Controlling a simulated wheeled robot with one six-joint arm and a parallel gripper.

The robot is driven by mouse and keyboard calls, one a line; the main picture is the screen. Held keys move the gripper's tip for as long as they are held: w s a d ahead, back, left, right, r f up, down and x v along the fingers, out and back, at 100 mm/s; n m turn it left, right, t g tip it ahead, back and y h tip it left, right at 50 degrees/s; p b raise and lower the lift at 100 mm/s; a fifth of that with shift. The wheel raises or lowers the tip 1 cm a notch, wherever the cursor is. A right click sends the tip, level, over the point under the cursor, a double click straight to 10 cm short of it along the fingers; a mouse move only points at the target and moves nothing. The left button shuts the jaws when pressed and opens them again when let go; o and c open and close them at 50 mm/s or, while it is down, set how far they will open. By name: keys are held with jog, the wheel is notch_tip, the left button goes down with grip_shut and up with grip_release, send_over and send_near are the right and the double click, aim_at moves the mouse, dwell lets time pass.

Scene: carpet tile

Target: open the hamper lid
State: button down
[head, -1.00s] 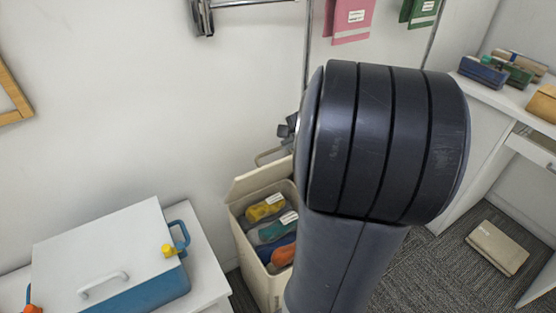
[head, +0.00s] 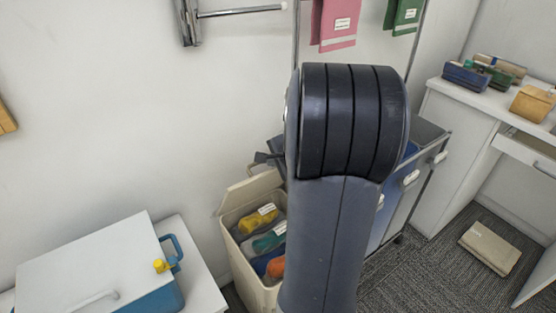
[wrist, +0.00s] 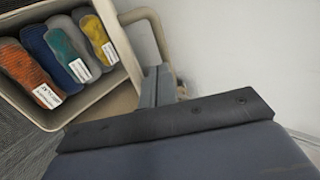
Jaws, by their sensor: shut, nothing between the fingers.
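The hamper (head: 240,262) is a beige bin beside the wall, partly hidden by my arm in the head view. Its lid (head: 246,190) stands raised at the back of the opening, and several rolled coloured cloths (head: 262,240) show inside. In the wrist view the hamper's opening (wrist: 62,115) is at the upper left, with the lid (wrist: 121,99) along its right side and a loop handle (wrist: 150,22) on the lid. My gripper (wrist: 160,84) is shut and empty, just beside the lid and handle; contact cannot be told. In the head view its tip (head: 264,157) shows above the lid.
A white-lidded blue box (head: 90,270) stands on a white table to the left. A cart with bags (head: 395,190) stands behind my arm. A white desk (head: 455,130) is at the right, with a beige folded thing (head: 490,247) on the carpet (head: 430,280).

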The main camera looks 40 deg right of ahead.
jog(key=shift+w+f, duration=0.15)
jog(key=shift+w, duration=0.05)
dwell(0.3)
jog(key=w+r+p, duration=0.1)
jog(key=p, duration=0.2)
jog(key=shift+w+d+r, duration=0.1)
jog(key=shift+w+r, duration=0.05)
jog(key=shift+w, duration=0.05)
jog(key=w+r+g+p, duration=0.1)
jog(key=w+r+p, duration=0.1)
jog(key=w+p, duration=0.8)
jog(key=shift+w+d, duration=0.3)
jog(key=shift+w, duration=0.45)
jog(key=shift+r, duration=0.1)
